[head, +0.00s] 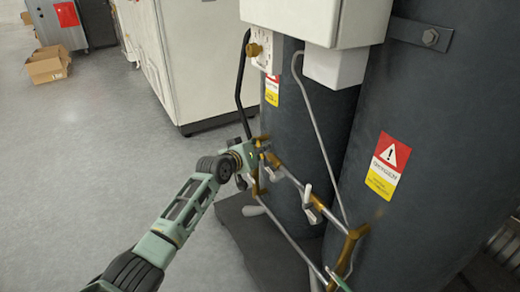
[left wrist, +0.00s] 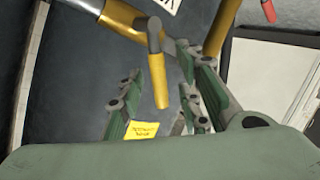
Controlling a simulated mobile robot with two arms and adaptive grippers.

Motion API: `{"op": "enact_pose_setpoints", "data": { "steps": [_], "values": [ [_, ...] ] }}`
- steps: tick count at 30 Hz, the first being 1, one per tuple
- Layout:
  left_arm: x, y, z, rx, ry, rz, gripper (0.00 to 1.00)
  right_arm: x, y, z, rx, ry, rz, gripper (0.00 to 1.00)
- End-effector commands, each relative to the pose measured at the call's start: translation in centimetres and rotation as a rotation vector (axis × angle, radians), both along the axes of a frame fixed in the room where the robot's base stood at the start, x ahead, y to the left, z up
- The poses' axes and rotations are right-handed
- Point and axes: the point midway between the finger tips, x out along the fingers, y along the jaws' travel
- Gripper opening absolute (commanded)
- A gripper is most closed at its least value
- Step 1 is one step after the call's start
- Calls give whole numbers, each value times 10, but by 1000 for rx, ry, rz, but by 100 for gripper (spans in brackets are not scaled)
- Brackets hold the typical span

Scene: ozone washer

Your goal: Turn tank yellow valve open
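The tank yellow valve shows in the left wrist view as a yellow lever handle (left wrist: 160,85) with a grey end, hanging from a brass pipe. My left gripper (left wrist: 165,95) is open, with one green finger on each side of the handle. The handle lies between the fingers; I cannot tell whether either finger touches it. In the head view my left gripper (head: 257,156) is at the brass pipework in front of the dark tank (head: 325,115), and it hides much of the valve.
Thin metal pipes (head: 283,226) with brass fittings run low across the tanks. Another lever (head: 307,194) sits to the right of my gripper. A white box (head: 300,20) hangs above. A white cabinet (head: 195,60) stands behind.

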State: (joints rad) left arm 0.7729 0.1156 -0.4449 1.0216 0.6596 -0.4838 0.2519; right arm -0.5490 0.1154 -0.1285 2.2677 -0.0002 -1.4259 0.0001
Motion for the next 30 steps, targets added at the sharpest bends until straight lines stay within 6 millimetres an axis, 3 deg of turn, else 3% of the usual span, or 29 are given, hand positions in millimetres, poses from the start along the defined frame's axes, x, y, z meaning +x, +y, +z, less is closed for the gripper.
{"op": "enact_pose_setpoints", "data": {
  "steps": [11, 30],
  "values": [
    [-11, 5, 4, 0, -1, -2, 33, 1, 1, 1, 1, -4, 1, 40],
    [-88, 43, 33, 1, -1, 1, 33, 1, 0, 1, 0, -2, 0, 40]
  ]
}}
